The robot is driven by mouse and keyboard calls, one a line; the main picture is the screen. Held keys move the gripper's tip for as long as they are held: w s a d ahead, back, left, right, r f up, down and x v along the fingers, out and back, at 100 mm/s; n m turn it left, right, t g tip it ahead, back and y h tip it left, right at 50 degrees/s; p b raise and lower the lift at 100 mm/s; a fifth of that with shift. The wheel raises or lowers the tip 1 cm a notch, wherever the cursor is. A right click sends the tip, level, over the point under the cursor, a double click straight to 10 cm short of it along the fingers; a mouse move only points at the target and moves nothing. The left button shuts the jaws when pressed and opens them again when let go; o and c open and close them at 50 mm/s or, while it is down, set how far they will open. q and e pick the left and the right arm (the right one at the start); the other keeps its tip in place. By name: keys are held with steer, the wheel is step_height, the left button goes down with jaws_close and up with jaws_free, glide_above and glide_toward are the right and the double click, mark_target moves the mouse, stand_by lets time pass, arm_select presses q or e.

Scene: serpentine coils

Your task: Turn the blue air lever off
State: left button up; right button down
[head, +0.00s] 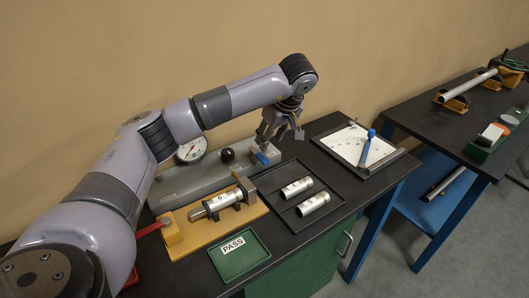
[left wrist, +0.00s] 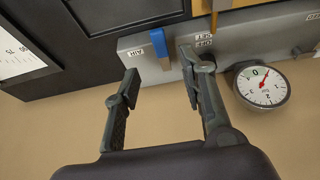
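The blue air lever (head: 261,159) is at the right end of a grey panel block (head: 185,187) on the dark bench. In the left wrist view the blue lever (left wrist: 159,42) stands beside a label reading AIR. My left gripper (head: 281,134) is above the lever and close to it in the head view. In the left wrist view its fingers (left wrist: 160,70) are spread apart and empty, with the lever beyond the gap between the tips. I cannot tell whether a finger touches the lever. My right gripper is in neither view.
A black ball knob (head: 227,155) and a dial gauge (head: 191,149) are by the grey block. A black tray (head: 325,214) with two cylinders, a green PASS tray (head: 240,258) and a white chart board (head: 352,146) lie nearby.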

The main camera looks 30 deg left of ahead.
mark_target(263, 158)
arm_select(q)
steer(key=p+x, duration=0.2)
steer(key=x, duration=0.7)
steer(key=shift+s, duration=0.1)
steer(key=shift+c, duration=0.3)
jaws_close()
stand_by(0.3)
